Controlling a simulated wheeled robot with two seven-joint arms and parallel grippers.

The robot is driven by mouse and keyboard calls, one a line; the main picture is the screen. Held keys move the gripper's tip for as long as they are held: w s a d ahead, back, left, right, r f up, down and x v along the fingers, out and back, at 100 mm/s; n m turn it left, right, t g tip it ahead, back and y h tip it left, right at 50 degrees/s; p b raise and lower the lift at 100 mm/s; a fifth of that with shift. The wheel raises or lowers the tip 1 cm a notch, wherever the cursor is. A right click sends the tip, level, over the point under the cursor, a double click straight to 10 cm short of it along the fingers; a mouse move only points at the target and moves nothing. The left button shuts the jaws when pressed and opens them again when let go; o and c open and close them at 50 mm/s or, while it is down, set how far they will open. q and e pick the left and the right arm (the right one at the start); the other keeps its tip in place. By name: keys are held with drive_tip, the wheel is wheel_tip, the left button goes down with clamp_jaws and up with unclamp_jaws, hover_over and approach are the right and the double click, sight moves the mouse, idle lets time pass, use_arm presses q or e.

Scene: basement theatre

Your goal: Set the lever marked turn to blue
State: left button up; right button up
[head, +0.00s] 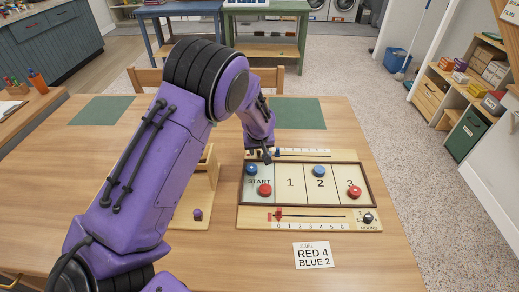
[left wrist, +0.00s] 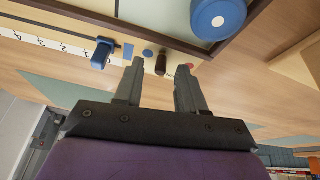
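The game board (head: 374,190) lies on the table, with START, 1, 2 and 3 panels. In the left wrist view a short dark brown lever (left wrist: 161,65) stands at the board's far edge, between a blue dot (left wrist: 148,53) and a red dot (left wrist: 189,66). I cannot read its label or tell which way it is set. My left gripper (head: 264,156) is above the board's far left corner and hides the lever in the head view. In the left wrist view its fingers (left wrist: 159,68) are open around the lever's line of sight, with no clear contact. My right gripper is out of view.
A blue slider (left wrist: 101,55) is beside the lever. Blue and red discs, including a blue one (head: 320,171), lie on the board. A red slider (head: 278,214) and a round knob (head: 368,218) sit on the near edge. A card (head: 313,256) reads RED 4, BLUE 2. A wooden stand (head: 187,215) is at left.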

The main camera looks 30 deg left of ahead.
use_arm(q)
drive_tip(key=shift+w+f, duration=0.25)
drive_tip(key=shift+f, duration=0.2)
drive_tip(key=shift+s+r, duration=0.15)
drive_tip(key=shift+s, duration=0.15)
drive_tip(key=shift+w, duration=0.15)
clamp_jaws()
drive_tip(key=shift+w+d+r+n+y+p, duration=0.1)
drive_tip(key=shift+w+n+y+p, duration=0.1)
drive_tip(key=shift+n+p, duration=0.35)
drive_tip(key=shift+w+d+r+n+y+p, duration=0.1)
drive_tip(key=shift+n+y+p, duration=0.2)
drive_tip(key=shift+p, duration=0.4)
drive_tip(key=shift+w+f+n+g, duration=0.2)
drive_tip(key=shift+n+g, duration=0.1)
drive_tip(key=shift+n, duration=0.25)
unclamp_jaws()
drive_tip(key=shift+s, duration=0.1)
drive_tip(key=v, duration=1)
drive_tip(key=shift+r+b, duration=0.25)
drive_tip(key=shift+b, duration=0.2)
